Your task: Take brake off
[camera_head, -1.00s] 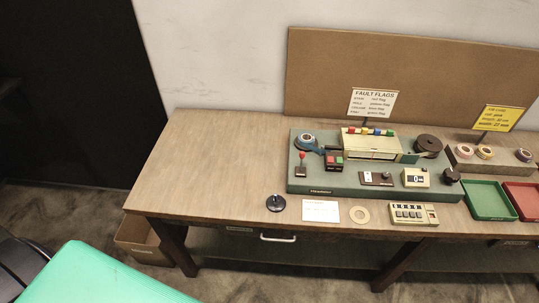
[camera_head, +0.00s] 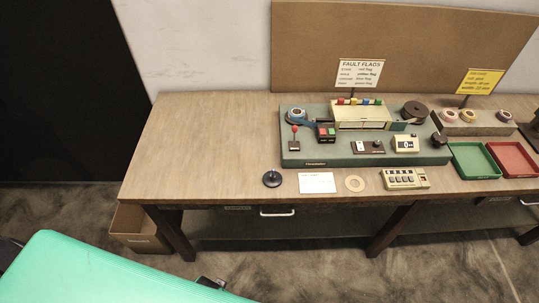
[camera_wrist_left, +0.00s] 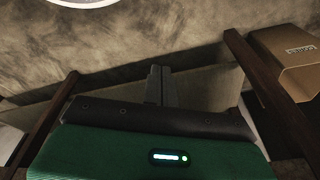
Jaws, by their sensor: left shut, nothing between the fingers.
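The tape-winding machine (camera_head: 330,150) is a grey-green base on the wooden table. A short lever with a red knob (camera_head: 295,130) stands upright at its left end. A block with red and green buttons (camera_head: 326,130) is beside the lever, and a blue tape roll (camera_head: 296,115) sits behind it. I cannot read any label that marks the brake. My left gripper (camera_wrist_left: 157,71) is shut and empty in the left wrist view, over the floor in front of the table and away from the machine. My right gripper is not in view.
The table's left part (camera_head: 200,135) is bare. Green (camera_head: 472,174) and red trays (camera_head: 513,174) are at right. A carton (camera_head: 138,238) stands below.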

